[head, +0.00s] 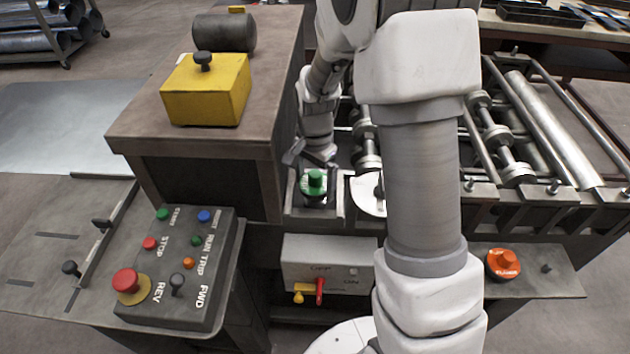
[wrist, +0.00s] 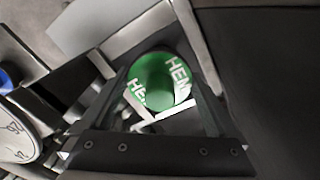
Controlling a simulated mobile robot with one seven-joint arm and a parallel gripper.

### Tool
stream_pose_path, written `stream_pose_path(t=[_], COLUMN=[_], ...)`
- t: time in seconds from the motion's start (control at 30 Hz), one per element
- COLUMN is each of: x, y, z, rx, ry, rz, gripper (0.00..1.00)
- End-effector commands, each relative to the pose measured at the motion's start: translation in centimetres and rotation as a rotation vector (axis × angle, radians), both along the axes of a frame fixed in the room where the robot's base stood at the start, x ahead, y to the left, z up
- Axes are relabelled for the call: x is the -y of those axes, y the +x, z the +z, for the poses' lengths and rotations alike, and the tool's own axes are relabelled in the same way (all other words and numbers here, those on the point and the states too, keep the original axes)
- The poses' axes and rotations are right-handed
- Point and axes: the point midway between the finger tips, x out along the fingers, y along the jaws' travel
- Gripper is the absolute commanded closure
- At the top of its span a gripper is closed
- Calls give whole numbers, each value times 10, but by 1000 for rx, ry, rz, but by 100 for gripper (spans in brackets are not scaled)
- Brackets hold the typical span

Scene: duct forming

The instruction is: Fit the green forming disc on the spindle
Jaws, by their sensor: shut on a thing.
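The green forming disc (head: 314,186) has a green knob on top and white lettering. In the head view it is at the near left end of the roller machine, over a small dark recess between grey walls. In the wrist view the green disc (wrist: 150,78) lies between the fingers of my gripper (wrist: 160,98), with "HEM" lettering on it. My gripper (head: 317,166) is shut on it from above. No spindle shows clearly; the disc and gripper may hide it. I cannot tell whether the disc is seated or held just above.
A white dial (head: 367,196) is close right of the disc. A wooden-topped cabinet (head: 190,143) with a yellow box (head: 205,90) stands at left. An orange disc (head: 503,263) sits on the right shelf beside a bare peg (head: 546,268). A control panel (head: 180,268) is in front.

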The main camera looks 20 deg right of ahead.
Motion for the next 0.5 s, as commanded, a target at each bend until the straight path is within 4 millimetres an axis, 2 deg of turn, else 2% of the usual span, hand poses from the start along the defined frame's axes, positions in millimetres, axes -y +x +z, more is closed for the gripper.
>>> stream_pose_path(t=[0.5], x=[0], y=[0], z=[-3], rx=[1], ry=[0], rz=[0], gripper=[97])
